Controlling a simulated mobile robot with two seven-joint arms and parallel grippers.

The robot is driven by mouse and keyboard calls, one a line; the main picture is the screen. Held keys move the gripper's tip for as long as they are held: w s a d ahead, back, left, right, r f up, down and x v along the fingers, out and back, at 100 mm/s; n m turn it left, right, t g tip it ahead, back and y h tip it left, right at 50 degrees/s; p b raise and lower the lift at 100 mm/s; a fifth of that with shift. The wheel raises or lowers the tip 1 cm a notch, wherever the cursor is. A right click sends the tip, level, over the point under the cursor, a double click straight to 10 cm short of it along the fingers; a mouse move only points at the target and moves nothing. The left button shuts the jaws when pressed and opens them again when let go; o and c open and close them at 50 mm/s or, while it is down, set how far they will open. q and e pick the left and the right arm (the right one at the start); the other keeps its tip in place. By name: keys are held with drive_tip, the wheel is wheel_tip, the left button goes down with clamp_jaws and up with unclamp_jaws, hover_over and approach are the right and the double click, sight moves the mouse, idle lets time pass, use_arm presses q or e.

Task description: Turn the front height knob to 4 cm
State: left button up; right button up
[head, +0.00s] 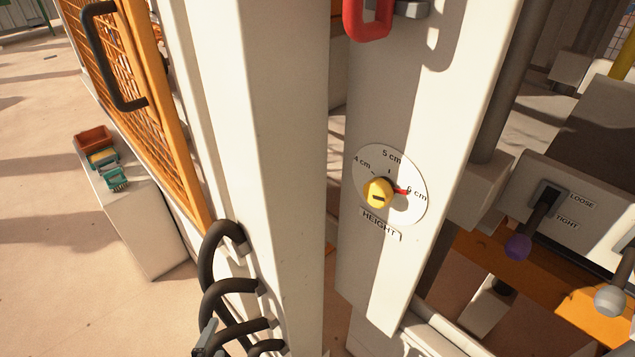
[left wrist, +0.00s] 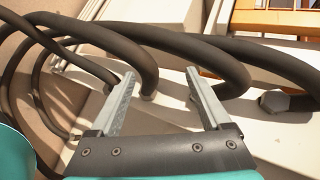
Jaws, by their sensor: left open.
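The yellow height knob (head: 378,193) sits on a round white dial (head: 408,207) on a pale machine post. The dial is marked 4 cm, 5 cm and 6 cm, with a HEIGHT label below. The knob's red pointer is at the 6 cm mark. My left gripper (head: 207,338) shows only in part at the lower left of the head view, beside black hoses and well away from the knob. In the left wrist view its two fingers (left wrist: 161,85) are apart, with no knob between them. My right gripper is not in view.
Thick black hoses (head: 207,262) curve out from the pale column (head: 285,150); they also cross the left wrist view (left wrist: 205,60). A red handle (head: 381,28) is above the dial. A LOOSE/TIGHT lever with a purple ball (head: 517,247) is at right. An orange mesh guard (head: 140,90) is at left.

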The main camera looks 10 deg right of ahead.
use_arm(q)
drive_tip(key=w+d+r+m+t+h+p, duration=0.1)
drive_tip(key=d+r+m+t+h+p, duration=0.15)
drive_tip(key=r+m, duration=0.35)
drive_tip(key=d+r+m+t+h+p, duration=0.1)
drive_tip(key=d+r+m+h, duration=0.2)
drive_tip(key=r, duration=0.6)
drive_tip(key=m+g+h+p, duration=0.3)
drive_tip(key=m+h+p, duration=0.35)
drive_tip(key=m, duration=1.25)
approach(374, 197)
drive_tip(key=shift+h, duration=0.4)
drive_tip(key=p+x, duration=0.1)
drive_tip(key=x, duration=0.2)
drive_tip(key=p+x, duration=0.1)
drive_tip(key=x, duration=0.3)
drive_tip(key=shift+a+f+p, duration=0.15)
drive_tip(key=shift+f+p, duration=0.05)
drive_tip(key=shift+p, duration=0.2)
drive_tip(key=shift+x, duration=0.95)
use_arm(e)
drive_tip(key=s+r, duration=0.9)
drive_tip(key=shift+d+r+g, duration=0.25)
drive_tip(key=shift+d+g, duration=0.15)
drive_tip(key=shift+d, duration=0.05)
use_arm(q)
drive_tip(key=shift+c, duration=0.3)
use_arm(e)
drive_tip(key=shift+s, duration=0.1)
